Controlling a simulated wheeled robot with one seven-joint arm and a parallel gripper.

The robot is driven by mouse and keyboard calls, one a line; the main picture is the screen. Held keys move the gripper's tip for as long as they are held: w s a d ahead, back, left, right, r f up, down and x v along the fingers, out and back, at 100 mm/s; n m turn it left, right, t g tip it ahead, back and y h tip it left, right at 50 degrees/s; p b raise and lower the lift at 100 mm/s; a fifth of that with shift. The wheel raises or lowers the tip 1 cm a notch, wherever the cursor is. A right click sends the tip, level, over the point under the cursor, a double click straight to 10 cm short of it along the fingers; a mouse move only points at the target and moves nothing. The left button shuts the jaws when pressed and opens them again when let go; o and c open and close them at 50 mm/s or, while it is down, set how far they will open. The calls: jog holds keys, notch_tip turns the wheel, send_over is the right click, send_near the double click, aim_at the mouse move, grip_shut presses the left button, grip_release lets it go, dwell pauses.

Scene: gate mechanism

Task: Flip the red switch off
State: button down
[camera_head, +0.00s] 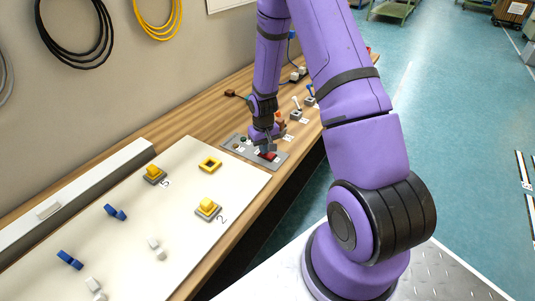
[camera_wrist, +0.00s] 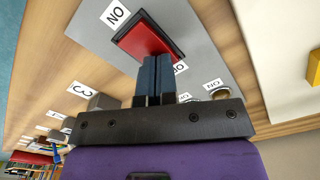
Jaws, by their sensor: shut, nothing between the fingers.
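The red switch (camera_wrist: 146,38) is a red rocker in a black frame on a grey metal panel (camera_wrist: 202,45). A label reading "ON" (camera_wrist: 117,14) is at one end, and another label, partly hidden, is by the other end near my fingers. My gripper (camera_wrist: 157,60) is shut and empty, with its fingertips at the edge of the rocker nearest the partly hidden label. I cannot tell whether they touch it. In the head view the switch (camera_head: 268,156) shows just beside my gripper (camera_head: 266,148), low over the panel.
A white board (camera_head: 205,168) with yellow buttons (camera_head: 207,207) and blue pieces (camera_head: 115,212) lies left of the panel on the wooden bench (camera_head: 200,122). Small lever switches (camera_head: 296,113) stand farther along it. Cables (camera_head: 158,20) hang on the wall.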

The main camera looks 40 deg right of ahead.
jog(key=shift+r, duration=3.45)
jog(key=shift+r, duration=0.2)
jog(key=s+a+r+t, duration=0.1)
jog(key=s+a+r, duration=0.15)
jog(key=r, duration=0.55)
jog(key=s+a+r+n+t, duration=0.1)
jog(key=s+a+r, duration=0.15)
jog(key=r, duration=0.55)
jog(key=s+a+r, duration=0.2)
jog(key=s+r, duration=0.1)
jog(key=r, duration=0.5)
jog(key=s+a+r+t, duration=0.1)
jog(key=s+a+r, duration=0.2)
jog(key=s, duration=0.6)
jog(key=s+a+r+n+t, duration=0.1)
jog(key=s+a+r+t, duration=0.1)
jog(key=s+r, duration=0.6)
jog(key=shift+s+a+r, duration=0.2)
jog(key=shift+s+a, duration=0.35)
jog(key=shift+s, duration=0.25)
